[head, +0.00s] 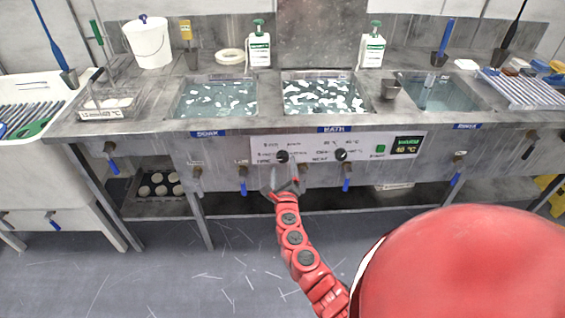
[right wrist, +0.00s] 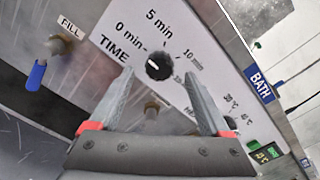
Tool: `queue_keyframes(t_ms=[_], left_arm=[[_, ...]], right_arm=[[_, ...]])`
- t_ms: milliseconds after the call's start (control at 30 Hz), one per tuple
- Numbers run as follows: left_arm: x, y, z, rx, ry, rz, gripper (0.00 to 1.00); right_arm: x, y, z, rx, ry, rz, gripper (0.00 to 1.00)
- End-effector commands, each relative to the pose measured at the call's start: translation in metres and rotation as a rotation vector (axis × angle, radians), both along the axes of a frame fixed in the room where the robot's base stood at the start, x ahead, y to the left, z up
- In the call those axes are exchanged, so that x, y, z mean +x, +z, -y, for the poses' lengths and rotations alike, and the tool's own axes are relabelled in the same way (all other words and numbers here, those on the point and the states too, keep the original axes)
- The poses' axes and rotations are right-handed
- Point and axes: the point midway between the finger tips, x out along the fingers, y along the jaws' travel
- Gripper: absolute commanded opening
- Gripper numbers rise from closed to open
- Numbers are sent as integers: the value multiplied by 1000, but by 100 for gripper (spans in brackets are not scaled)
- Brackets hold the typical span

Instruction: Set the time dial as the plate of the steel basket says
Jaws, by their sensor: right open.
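The time dial (right wrist: 159,67) is a round black knob on the white panel, with "TIME" and marks for 0, 5 and 10 min around it. Its small white mark appears on the upper left side, towards 0 min. In the head view the dial (head: 282,157) is at the panel's left. My right gripper (head: 284,184) is open and empty in front of the panel, just below the dial. In the right wrist view, the dial shows between its fingertips. A wire steel basket (head: 108,101) stands on the left counter; its plate (head: 101,114) is too small to read.
A second knob (head: 340,155) sits further right on the panel, beside a green button (head: 382,149) and a green display (head: 407,145). Blue-handled taps (head: 243,180) stick out below the panel. Basins with white pieces (head: 322,97) lie behind it.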

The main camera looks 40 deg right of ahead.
Motion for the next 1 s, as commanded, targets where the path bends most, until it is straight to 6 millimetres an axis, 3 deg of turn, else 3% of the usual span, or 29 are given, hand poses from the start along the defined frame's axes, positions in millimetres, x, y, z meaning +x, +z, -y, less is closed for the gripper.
queue_keyframes(t_ms=[233, 633, 1000], left_arm=[[0, -7, 0, 0, 0, 0, 50], [0, -8, 0, 0, 0, 0, 50], [0, -8, 0, 0, 0, 0, 50]], right_arm=[[25, 0, 15, 2, -1, 2, 81], [31, 0, 17, 1, 4, 1, 81], [31, 0, 17, 1, 4, 1, 16]])
